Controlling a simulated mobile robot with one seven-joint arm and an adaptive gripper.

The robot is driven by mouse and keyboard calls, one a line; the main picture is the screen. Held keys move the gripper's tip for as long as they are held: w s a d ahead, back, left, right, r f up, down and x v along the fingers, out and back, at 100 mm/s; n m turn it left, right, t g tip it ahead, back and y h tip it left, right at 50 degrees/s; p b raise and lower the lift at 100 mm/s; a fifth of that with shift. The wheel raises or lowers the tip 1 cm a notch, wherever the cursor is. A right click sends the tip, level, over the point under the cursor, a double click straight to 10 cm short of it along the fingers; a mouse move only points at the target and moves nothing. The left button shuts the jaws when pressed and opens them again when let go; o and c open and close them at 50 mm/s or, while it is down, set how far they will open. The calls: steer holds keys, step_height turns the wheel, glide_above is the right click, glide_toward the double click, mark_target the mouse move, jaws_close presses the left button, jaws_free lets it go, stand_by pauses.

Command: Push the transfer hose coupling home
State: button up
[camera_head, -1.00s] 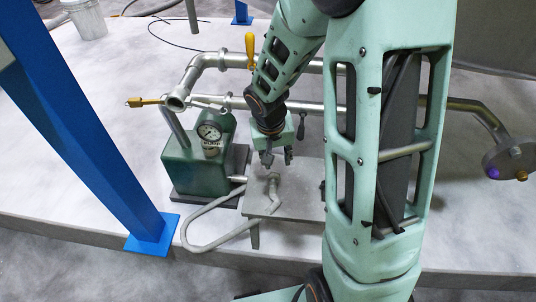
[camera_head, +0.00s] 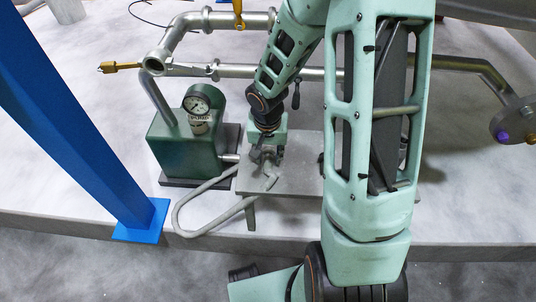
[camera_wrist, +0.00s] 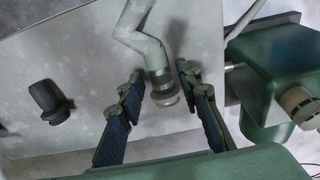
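The transfer hose coupling (camera_wrist: 163,86) is a ringed metal end on the pale grey hose (camera_wrist: 142,45), which bends in an elbow over the grey stand (camera_wrist: 205,30). In the head view the hose (camera_head: 185,231) loops beside the stand (camera_head: 292,181). My gripper (camera_wrist: 159,70) is open, with one blue-padded finger on each side of the coupling and visible gaps to both. In the head view my gripper (camera_head: 265,154) is low over the stand, at the upper end of the hose; its fingers partly hide the coupling there.
The green pump box (camera_head: 180,150) with a gauge (camera_head: 197,105) and a short side stub (camera_head: 230,158) stands left of the stand. A dark fitting (camera_wrist: 48,100) shows left of my gripper in the wrist view. Metal pipes (camera_head: 300,73) run behind; a blue post (camera_head: 90,130) stands left.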

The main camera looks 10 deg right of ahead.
mark_target(268, 156)
steer(key=shift+w+f, duration=0.1)
steer(key=shift+f, duration=0.55)
steer(key=shift+c, duration=0.3)
steer(key=shift+r, duration=0.2)
jaws_close()
steer(key=shift+r+p, duration=2.2)
steer(key=shift+r, duration=0.3)
